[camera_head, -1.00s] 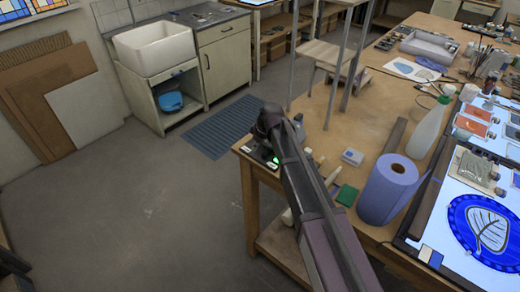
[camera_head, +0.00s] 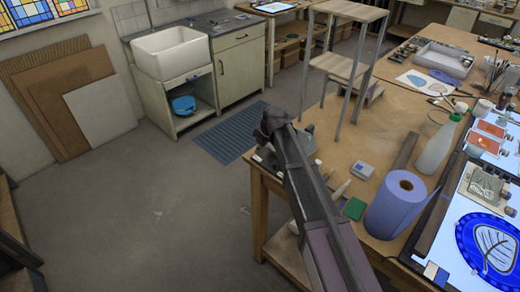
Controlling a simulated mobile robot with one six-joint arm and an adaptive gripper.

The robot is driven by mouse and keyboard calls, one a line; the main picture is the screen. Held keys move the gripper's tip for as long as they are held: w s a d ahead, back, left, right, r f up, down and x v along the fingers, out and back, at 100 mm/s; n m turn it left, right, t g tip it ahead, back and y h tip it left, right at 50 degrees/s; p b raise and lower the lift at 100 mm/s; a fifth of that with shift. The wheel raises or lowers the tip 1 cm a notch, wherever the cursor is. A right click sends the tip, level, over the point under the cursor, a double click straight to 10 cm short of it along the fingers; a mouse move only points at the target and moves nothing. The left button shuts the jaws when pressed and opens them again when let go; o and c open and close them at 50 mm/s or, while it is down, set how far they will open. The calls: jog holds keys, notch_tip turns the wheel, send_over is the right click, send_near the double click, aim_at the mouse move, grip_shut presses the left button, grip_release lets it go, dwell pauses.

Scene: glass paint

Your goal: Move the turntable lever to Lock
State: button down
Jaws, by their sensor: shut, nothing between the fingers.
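My dark arm reaches up from the lower edge to the near left corner of the wooden workbench (camera_head: 335,145). A dark, low object (camera_head: 266,158) at that corner is partly hidden behind my arm, and I cannot tell what it is. A round blue glass panel with a leaf design (camera_head: 468,232) lies on the lit panel at the right.
A white sink (camera_head: 172,55) is at the back left. The floor at left is clear.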

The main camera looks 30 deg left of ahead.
jog(key=p+v, duration=0.6)
jog(key=v, duration=0.1)
jog(key=shift+w, duration=0.3)
dwell(0.7)
